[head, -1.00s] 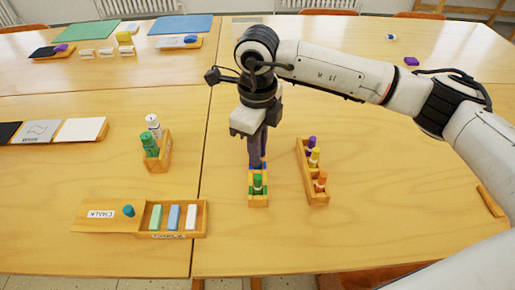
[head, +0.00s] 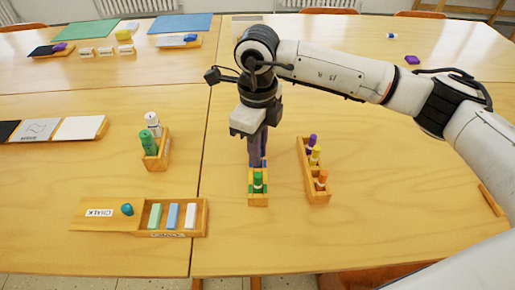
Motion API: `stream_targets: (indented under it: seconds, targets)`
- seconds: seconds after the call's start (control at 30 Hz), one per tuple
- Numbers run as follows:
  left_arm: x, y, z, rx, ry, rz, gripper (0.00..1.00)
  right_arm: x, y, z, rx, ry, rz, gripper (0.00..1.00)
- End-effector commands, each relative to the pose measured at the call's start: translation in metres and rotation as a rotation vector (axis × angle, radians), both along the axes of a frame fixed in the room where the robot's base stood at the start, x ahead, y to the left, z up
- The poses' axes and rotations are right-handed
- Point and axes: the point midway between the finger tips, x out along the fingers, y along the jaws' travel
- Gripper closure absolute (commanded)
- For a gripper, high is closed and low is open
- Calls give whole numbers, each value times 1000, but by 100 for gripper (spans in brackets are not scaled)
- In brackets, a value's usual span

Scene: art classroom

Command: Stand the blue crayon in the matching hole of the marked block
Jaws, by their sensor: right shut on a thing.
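A narrow wooden block (head: 258,202) stands on the table, just right of the seam between two tabletops. A green crayon (head: 258,181) stands upright in its near part. My right gripper (head: 257,158) points down over the block's far part, behind the green crayon. It is shut on the blue crayon, of which only bits of blue show at the fingertips. The fingers hide most of it and the hole, so I cannot tell how deep it sits. My left gripper is not in view.
A holder (head: 163,158) with green and white bottles stands left. A chalk box (head: 203,228) lies at front left.

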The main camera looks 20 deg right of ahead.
Motion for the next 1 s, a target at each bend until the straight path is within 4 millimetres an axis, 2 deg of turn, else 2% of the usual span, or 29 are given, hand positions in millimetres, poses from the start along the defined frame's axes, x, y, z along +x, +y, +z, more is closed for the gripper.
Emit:
stream_targets:
  seconds: [0.27,0.3,0.4,1.0]
  targets:
    - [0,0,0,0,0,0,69,0,0,0,0,0,0,100]
    - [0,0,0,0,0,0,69,0,0,0,0,0,0,81]
    - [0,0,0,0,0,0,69,0,0,0,0,0,0,66]
    - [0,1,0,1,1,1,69,0,0,0,0,0,0,66]
